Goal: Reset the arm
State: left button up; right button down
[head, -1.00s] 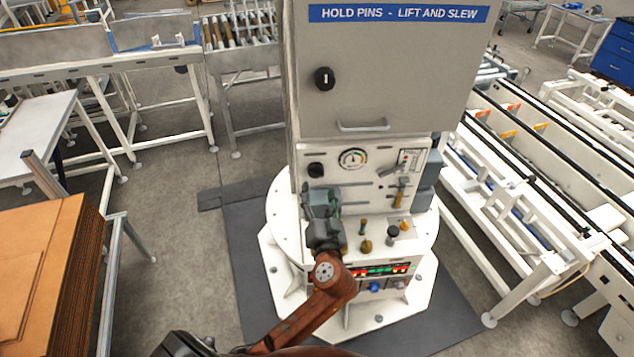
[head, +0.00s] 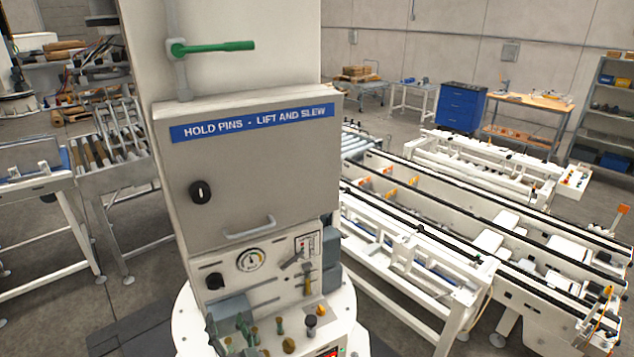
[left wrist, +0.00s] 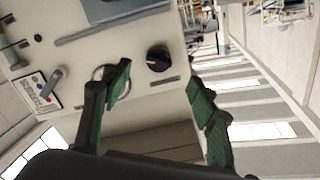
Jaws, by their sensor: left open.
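My left gripper (head: 238,335) is at the bottom of the head view, in front of the lower control panel of the grey cabinet (head: 245,190). In the left wrist view its two green-padded fingers stand apart (left wrist: 157,77), with nothing held between them. A black knob (left wrist: 158,58) shows beyond the gap, on the panel face. The left finger partly covers the round gauge (left wrist: 110,75), which shows whole in the head view (head: 251,260). Most of my left arm is out of the head view. My right gripper is not in view.
Small levers and knobs, including a black-topped one (head: 311,322), stand on the panel ledge close to the gripper. A green-handled lever (head: 220,46) is above the cabinet. A white conveyor frame (head: 440,270) lies to the right. A roller conveyor (head: 120,150) stands at left.

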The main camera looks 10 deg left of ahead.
pick_arm(q)
jog(key=s+a+f+g+h, duration=0.35)
jog(key=s+f, duration=0.25)
jog(key=f, duration=0.4)
jog(key=s+a+f+g+h, duration=0.2)
jog(key=s+a+f+g, duration=0.3)
jog(key=f, duration=0.6)
jog(key=s+d+f+m+g+h, duration=0.1)
jog(key=s+d+f+h, duration=0.1)
jog(key=s+f, duration=0.45)
jog(key=s+d+f+m+g+h, duration=0.1)
jog(key=s+d+f+h, duration=0.15)
jog(key=s, duration=0.75)
notch_tip(320, 180, down, 34)
jog(key=s+d+g+b, duration=0.1)
jog(key=b, duration=0.3)
jog(key=s+f+g+b, duration=0.1)
jog(key=s+f+b, duration=0.1)
jog(key=s+f, duration=1.7)
jog(key=shift+s+f+m+h+b, duration=0.3)
jog(key=shift+s+f+m+h, duration=0.1)
jog(key=shift+f, duration=0.3)
jog(key=shift+g, duration=0.25)
